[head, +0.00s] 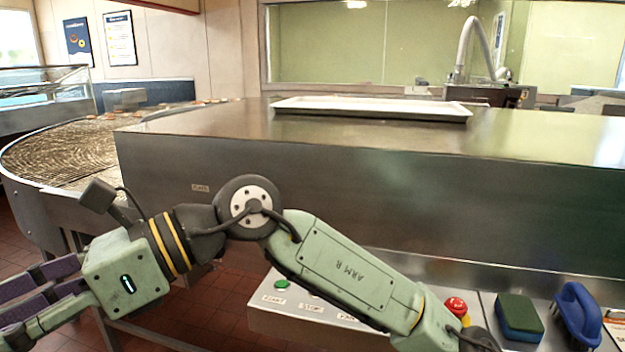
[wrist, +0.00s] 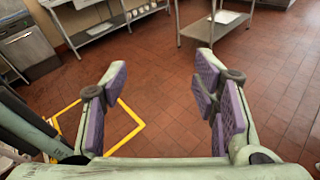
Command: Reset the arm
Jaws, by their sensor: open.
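My gripper (head: 40,300) is at the lower left of the head view, with my green arm reaching across from the lower right. In the wrist view my gripper (wrist: 160,85) has its purple-padded fingers wide apart. Nothing is between them. In the head view the fingertips are partly cut off by the left edge.
A steel counter (head: 400,185) bears a white tray (head: 370,107). A curved conveyor (head: 60,155) is at the left. A control panel (head: 262,322) with a red button (head: 456,306), a sponge (head: 519,316) and a blue brush (head: 578,312) sits low right. Steel tables (wrist: 212,32) stand far off.

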